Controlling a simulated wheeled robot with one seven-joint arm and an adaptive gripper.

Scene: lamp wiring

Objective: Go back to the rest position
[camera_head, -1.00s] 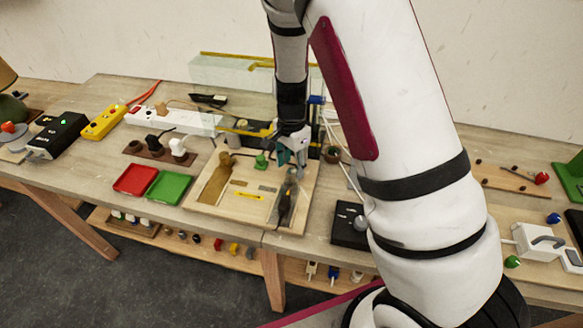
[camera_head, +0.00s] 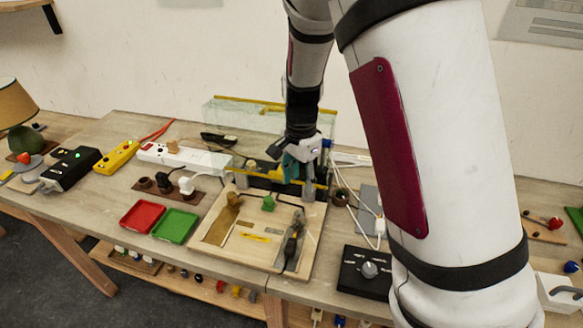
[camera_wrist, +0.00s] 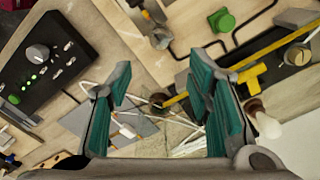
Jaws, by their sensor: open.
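My gripper (camera_head: 300,160) is in the middle of the head view, above the back of the wooden wiring board (camera_head: 222,256). It points down, with teal finger pads. In the wrist view my gripper (camera_wrist: 165,100) has its fingers spread wide apart, and nothing is held between them. White cables and a grey plate (camera_wrist: 135,130) lie below, behind the gap. My arm rises from the gripper and covers much of the right side of the head view.
A black dial box (camera_head: 366,270) stands right of the board. A red tray (camera_head: 142,216), a green tray (camera_head: 174,226), a white power strip (camera_head: 185,157) and a yellow box (camera_head: 117,157) lie to the left. A glass tank (camera_head: 250,115) stands behind the gripper.

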